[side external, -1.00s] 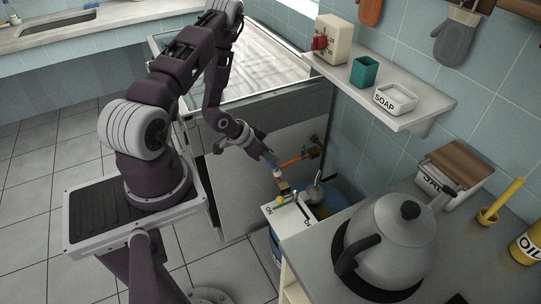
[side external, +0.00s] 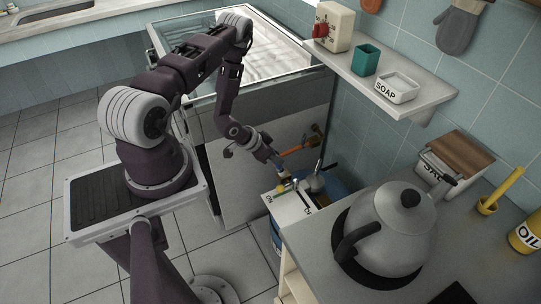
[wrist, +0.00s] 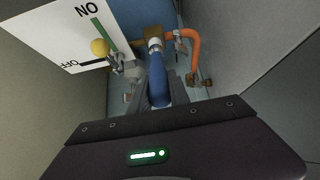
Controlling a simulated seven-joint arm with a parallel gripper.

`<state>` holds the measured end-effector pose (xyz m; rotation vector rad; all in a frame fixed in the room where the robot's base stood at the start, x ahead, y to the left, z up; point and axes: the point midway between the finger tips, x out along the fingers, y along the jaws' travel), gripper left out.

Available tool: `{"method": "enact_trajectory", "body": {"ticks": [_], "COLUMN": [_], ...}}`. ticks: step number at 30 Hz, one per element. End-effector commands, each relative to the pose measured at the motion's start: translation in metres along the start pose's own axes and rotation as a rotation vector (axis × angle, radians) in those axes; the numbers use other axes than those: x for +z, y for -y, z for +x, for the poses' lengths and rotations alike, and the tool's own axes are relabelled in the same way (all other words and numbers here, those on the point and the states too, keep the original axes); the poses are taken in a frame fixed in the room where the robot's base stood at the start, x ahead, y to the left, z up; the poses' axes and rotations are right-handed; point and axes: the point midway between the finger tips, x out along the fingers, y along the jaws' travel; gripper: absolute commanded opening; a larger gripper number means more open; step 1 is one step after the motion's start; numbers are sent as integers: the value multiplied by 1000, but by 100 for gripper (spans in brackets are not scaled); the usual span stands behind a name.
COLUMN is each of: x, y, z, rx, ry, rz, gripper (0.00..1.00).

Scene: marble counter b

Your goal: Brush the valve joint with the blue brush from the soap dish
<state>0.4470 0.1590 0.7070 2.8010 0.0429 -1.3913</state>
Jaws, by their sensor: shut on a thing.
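My gripper (side external: 274,158) is low beside the counter end, shut on the blue brush. In the wrist view the brush's blue handle (wrist: 157,82) runs up from between my fingers (wrist: 158,102). Its pale collar and tip (wrist: 154,43) are at the brassy valve joint (wrist: 152,32). I cannot tell whether the bristles touch it. An orange pipe (wrist: 194,48) curves to the right of the joint. It also shows in the side view (side external: 314,138). The white soap dish (side external: 398,91), marked SOAP, is on the wall shelf with no brush in it.
A white ON/OFF plate (wrist: 70,25) with a yellow knob (wrist: 99,47) is close left of the brush. A grey kettle (side external: 385,228) stands on the counter to the right. A teal cup (side external: 366,60) and a timer (side external: 332,27) share the shelf (side external: 430,97).

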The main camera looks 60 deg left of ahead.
Motion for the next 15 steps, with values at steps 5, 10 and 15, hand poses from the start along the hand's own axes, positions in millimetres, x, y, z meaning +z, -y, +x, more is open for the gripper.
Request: {"method": "enact_trajectory", "body": {"ticks": [5,10,15], "x": [-13,-25,-27], "y": [0,-1,-1], "z": [10,20,20], "rx": [1,0,0], "ry": [-2,-1,2], "rz": [2,1,-1], "gripper": [0,0,0]}}
